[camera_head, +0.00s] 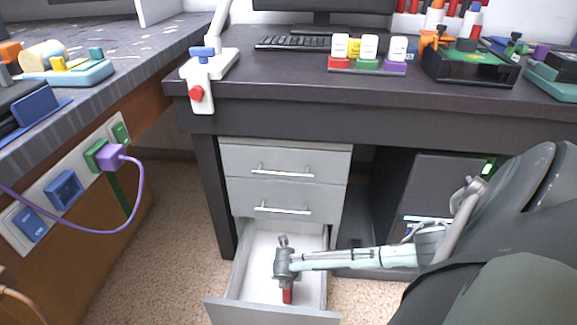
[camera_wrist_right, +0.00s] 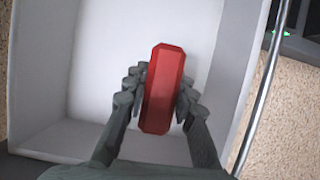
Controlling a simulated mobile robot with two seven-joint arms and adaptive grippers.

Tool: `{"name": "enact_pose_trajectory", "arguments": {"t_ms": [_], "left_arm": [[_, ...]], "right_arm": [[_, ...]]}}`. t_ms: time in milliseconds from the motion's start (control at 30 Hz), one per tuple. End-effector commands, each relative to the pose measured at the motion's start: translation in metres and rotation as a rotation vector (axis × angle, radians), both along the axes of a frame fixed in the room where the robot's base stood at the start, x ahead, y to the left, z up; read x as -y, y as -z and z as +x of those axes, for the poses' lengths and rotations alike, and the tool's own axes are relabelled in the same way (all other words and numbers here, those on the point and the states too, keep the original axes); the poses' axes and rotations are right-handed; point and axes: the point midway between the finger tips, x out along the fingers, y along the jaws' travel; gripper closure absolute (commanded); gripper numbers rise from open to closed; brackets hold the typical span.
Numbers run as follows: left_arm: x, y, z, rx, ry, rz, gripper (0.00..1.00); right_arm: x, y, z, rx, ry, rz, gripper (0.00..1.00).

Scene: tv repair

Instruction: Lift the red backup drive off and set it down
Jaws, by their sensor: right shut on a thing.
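The red backup drive (camera_wrist_right: 163,88) is a red block with bevelled edges. In the right wrist view it stands between the two fingers of my right gripper (camera_wrist_right: 160,95), which is shut on it. In the head view my right gripper (camera_head: 287,275) reaches into the open bottom drawer (camera_head: 222,303), and a small red part of the drive (camera_head: 287,295) shows below it. The drawer's white inside is around the drive; I cannot tell whether the drive touches the drawer floor. My left gripper is not in view.
Two closed grey drawers (camera_head: 285,160) with bar handles are above the open one. The dark desk top (camera_head: 280,88) overhangs them. A wall-side counter with a socket panel (camera_head: 62,190) and purple cable is at left. Carpet (camera_head: 185,215) lies clear left of the drawer.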

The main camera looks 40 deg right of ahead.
Motion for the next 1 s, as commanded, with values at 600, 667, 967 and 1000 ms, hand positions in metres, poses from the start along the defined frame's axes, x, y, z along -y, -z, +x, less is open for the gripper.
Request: {"name": "enact_pose_trajectory", "arguments": {"t_ms": [600, 667, 967, 1000], "left_arm": [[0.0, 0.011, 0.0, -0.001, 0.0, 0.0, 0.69], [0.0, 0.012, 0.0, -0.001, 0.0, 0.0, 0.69], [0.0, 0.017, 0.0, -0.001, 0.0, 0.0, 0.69], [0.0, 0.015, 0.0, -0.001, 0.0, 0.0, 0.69]], "right_arm": [[0.0, 0.015, 0.0, 0.001, 0.0, -0.001, 1.0], [0.0, 0.017, 0.0, 0.001, 0.0, -0.001, 1.0], [0.0, 0.024, 0.001, 0.001, 0.0, 0.0, 1.0], [0.0, 0.023, 0.001, 0.002, -0.001, 0.0, 0.7]]}}
